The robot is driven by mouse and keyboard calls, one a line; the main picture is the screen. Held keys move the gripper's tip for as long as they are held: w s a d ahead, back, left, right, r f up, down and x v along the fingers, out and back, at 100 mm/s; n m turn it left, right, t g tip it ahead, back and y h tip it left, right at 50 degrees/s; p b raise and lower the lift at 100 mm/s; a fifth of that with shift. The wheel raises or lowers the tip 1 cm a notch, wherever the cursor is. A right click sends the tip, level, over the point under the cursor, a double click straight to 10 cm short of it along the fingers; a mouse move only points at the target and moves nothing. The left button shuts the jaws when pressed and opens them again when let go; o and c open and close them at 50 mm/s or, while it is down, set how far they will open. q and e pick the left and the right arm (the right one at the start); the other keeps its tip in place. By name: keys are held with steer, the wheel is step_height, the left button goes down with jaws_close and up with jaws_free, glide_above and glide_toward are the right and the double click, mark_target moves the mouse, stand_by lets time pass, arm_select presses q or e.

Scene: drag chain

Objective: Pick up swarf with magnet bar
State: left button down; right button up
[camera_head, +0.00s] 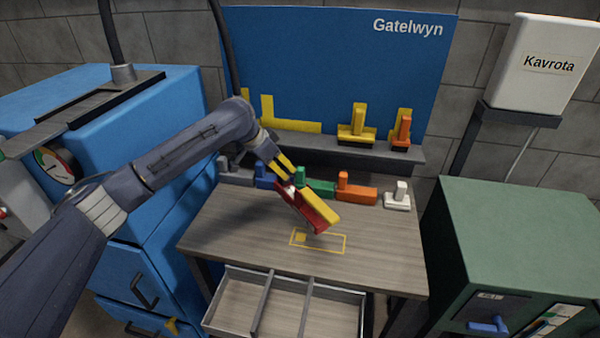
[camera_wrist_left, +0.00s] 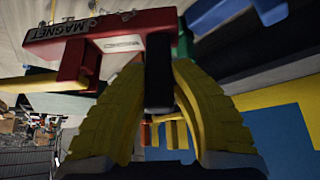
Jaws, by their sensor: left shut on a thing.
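The magnet bar (camera_head: 314,219) is a red bar with a yellow strip along one side, held tilted above the wooden bench (camera_head: 225,225). In the left wrist view the red bar (camera_wrist_left: 110,38) carries a label reading MAGNET. My left gripper (camera_head: 286,178) has yellow fingers shut on the bar's handle. A black part (camera_wrist_left: 159,72) sits between those fingers in the wrist view. The bar hangs over a yellow outlined rectangle (camera_head: 318,242) on the bench and hides part of it. My right gripper is not in view.
Several coloured blocks, including orange (camera_head: 357,191) and white (camera_head: 398,197), line the bench's back. Behind them stands a blue panel (camera_head: 320,60) with a ledge. An open, divided drawer (camera_head: 345,305) juts out in front. Blue (camera_head: 165,110) and green (camera_head: 515,225) cabinets flank the bench.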

mark_target(288, 182)
arm_select(q)
steer(key=shift+d, duration=0.55)
steer(key=shift+f, duration=3.2)
steer(key=shift+s+d+f, duration=0.1)
steer(key=shift+d+f, duration=0.25)
steer(key=shift+f, duration=0.4)
steer(key=shift+s+d+f, duration=0.15)
steer(key=shift+d, duration=0.55)
steer(key=shift+s+d+f, duration=0.15)
steer(key=shift+d, duration=0.5)
steer(key=shift+w+a, duration=0.25)
steer(key=shift+a, duration=0.7)
steer(key=shift+w+a, duration=0.2)
steer(key=shift+a, duration=0.75)
step_height(288, 182, up, 3)
steer(key=shift+d+r, duration=0.1)
steer(key=shift+d, duration=0.05)
steer(key=shift+r, duration=2.75)
